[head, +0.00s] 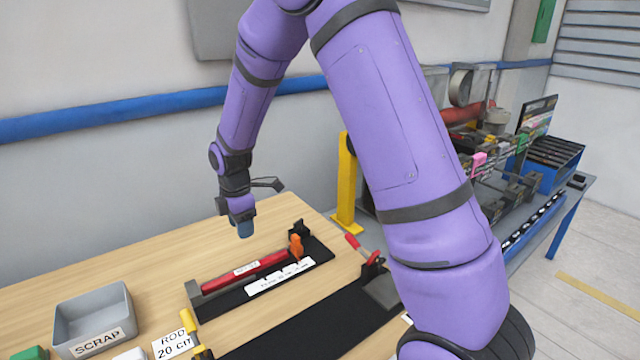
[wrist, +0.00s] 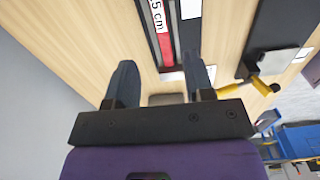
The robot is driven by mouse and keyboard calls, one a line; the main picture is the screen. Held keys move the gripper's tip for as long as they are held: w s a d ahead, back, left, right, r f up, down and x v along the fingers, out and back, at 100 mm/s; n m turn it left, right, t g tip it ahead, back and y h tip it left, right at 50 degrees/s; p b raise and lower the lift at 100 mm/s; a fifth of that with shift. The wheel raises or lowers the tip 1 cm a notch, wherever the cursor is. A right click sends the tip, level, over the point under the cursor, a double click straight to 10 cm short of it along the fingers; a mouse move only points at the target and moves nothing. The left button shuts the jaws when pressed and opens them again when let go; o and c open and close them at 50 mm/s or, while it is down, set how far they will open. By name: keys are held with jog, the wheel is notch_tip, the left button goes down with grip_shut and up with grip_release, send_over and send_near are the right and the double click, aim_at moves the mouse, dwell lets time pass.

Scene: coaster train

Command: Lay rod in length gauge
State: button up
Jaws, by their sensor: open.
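The red rod (head: 262,265), with a white label, lies lengthwise along the black length gauge (head: 320,250). Its right end is close to an orange block (head: 296,246) on the gauge. In the wrist view the rod (wrist: 167,50) shows ahead, its label partly reading "5 cm". My gripper (head: 243,230) is above and behind the gauge, clear of the rod. In the wrist view my gripper (wrist: 160,80) is open, with nothing between its two fingers. Whether the rod is fully seated in the gauge I cannot tell.
A grey SCRAP bin (head: 92,318) stands on the wooden table at left. A "ROD 20 cm" sign (head: 172,344) is at the front. A black plate with a red-handled clamp (head: 354,242) lies right of the gauge. A yellow post (head: 346,185) stands behind. The table behind the bin is clear.

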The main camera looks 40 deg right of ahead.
jog(key=s+d+r+m+t, duration=0.15)
jog(key=s+r+m, duration=0.25)
jog(key=s+r, duration=0.4)
jog(key=s+d+r+m+t, duration=0.1)
jog(key=s+d+r+m, duration=0.3)
jog(key=r, duration=0.7)
jog(key=s+r+m+t, duration=0.1)
jog(key=s+r+m, duration=0.1)
jog(key=s, duration=0.4)
jog(key=s+d+r+m, duration=0.1)
jog(key=s+r+m, duration=0.1)
jog(key=s+m, duration=0.2)
jog(key=s+r+m+t, duration=0.1)
jog(key=s+r+m, duration=0.1)
jog(key=s, duration=0.7)
jog(key=shift+s+d+m+t, duration=0.15)
jog(key=shift+s+m+t, duration=0.25)
jog(key=shift+m, duration=0.5)
jog(key=shift+r, duration=0.1)
